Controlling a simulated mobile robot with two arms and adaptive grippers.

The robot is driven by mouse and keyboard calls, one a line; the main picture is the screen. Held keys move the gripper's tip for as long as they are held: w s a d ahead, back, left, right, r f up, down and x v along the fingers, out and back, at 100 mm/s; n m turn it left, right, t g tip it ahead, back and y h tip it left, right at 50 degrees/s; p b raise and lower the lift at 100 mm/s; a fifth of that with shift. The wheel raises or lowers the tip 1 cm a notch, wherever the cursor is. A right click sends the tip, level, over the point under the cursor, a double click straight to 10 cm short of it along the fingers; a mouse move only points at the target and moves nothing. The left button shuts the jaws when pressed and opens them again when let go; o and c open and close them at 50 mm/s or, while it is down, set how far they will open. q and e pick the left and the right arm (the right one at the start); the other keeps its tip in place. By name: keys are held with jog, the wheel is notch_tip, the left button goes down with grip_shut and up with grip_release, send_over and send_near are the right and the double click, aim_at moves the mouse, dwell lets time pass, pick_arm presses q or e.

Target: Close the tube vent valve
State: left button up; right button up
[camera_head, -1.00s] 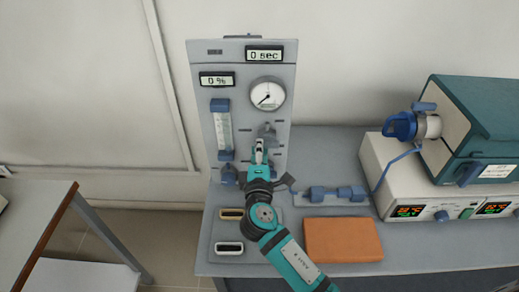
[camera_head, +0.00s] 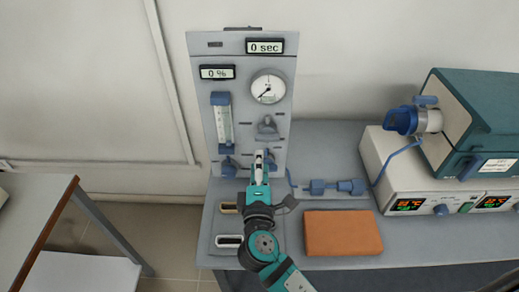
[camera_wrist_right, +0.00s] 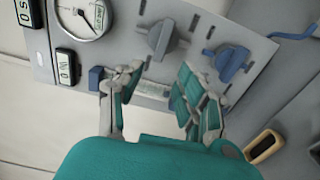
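The upright grey panel (camera_head: 250,100) carries a grey valve knob (camera_head: 267,127) below the gauge and two small blue valves near its foot, the left one (camera_head: 229,166) below the flowmeter. In the right wrist view the grey knob (camera_wrist_right: 163,38) and a blue valve (camera_wrist_right: 228,62) lie beyond the fingers. Another blue valve-like fitting (camera_head: 402,121) is on the furnace tube end. No readable label shows which is the tube vent valve. My right gripper (camera_head: 261,157) is in front of the lower panel, its fingers (camera_wrist_right: 160,82) apart and empty. My left gripper is out of view.
An orange-brown block (camera_head: 342,233) and an inline blue fitting (camera_head: 335,187) lie on the bench, right of my right arm. The furnace (camera_head: 475,125) stands at the right. The grey bench (camera_head: 430,235) has free room in front of the furnace.

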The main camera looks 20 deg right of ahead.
jog(key=v, duration=0.4)
dwell(0.6)
